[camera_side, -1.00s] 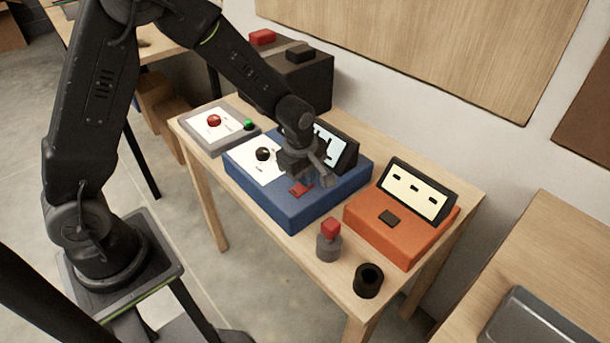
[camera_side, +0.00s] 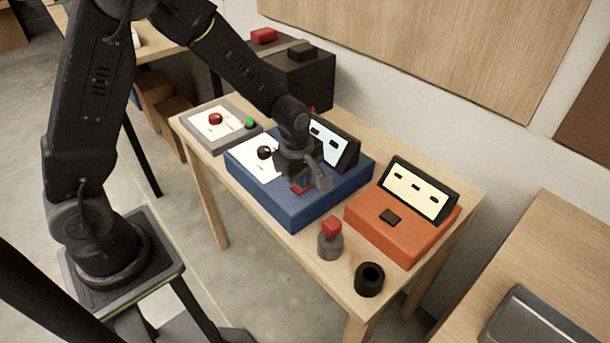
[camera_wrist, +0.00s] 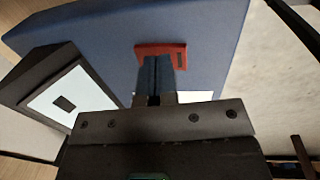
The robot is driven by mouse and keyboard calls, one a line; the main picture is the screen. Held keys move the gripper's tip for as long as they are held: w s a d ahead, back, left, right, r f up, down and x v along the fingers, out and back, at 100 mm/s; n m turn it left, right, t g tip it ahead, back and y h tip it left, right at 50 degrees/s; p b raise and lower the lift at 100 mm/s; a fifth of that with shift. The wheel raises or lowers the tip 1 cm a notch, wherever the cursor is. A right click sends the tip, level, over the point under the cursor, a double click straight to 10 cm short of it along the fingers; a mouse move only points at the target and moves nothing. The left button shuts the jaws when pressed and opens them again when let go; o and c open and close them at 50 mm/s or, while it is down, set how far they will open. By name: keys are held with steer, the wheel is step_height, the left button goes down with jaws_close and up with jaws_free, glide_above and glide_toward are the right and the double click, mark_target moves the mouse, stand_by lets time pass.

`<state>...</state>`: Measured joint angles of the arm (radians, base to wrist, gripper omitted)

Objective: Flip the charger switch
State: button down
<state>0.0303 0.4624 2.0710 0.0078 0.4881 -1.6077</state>
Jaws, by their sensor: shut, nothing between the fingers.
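A blue box (camera_side: 275,203) on the wooden table carries a red switch (camera_side: 302,189), a white panel with a black knob (camera_side: 264,153), and a tilted screen (camera_side: 335,143) with dark marks. The red switch also shows in the wrist view (camera_wrist: 176,49), as a red plate with a dark slot. My gripper (camera_side: 300,181) is shut and empty, with its fingertips right at the switch. In the wrist view the closed fingers (camera_wrist: 156,62) overlap the plate's lower edge. I cannot tell whether they touch it. My gripper partly hides the switch in the side view.
An orange box (camera_side: 395,225) with a tilted screen stands to the right. A grey post with a red top (camera_side: 330,240) and a black cup (camera_side: 369,280) stand in front. A grey panel with a red button (camera_side: 215,119) lies to the left. A dark box (camera_side: 300,82) stands behind.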

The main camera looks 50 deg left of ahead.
steer(key=shift+r, duration=0.1)
step_height(320, 180, up, 14)
steer(key=w, duration=0.1)
steer(key=shift+w, duration=0.3)
stand_by(0.3)
steer(key=s+r+m+t, duration=0.2)
steer(key=s+r+m, duration=0.1)
steer(key=s+m, duration=0.6)
steer(key=s+a+r+m+t, duration=0.1)
steer(key=s+r+m, duration=0.3)
steer(key=s+m, duration=0.5)
steer(key=s+t, duration=0.1)
steer(key=s, duration=0.1)
steer(key=shift+s+r, duration=0.2)
steer(key=shift+s, duration=0.1)
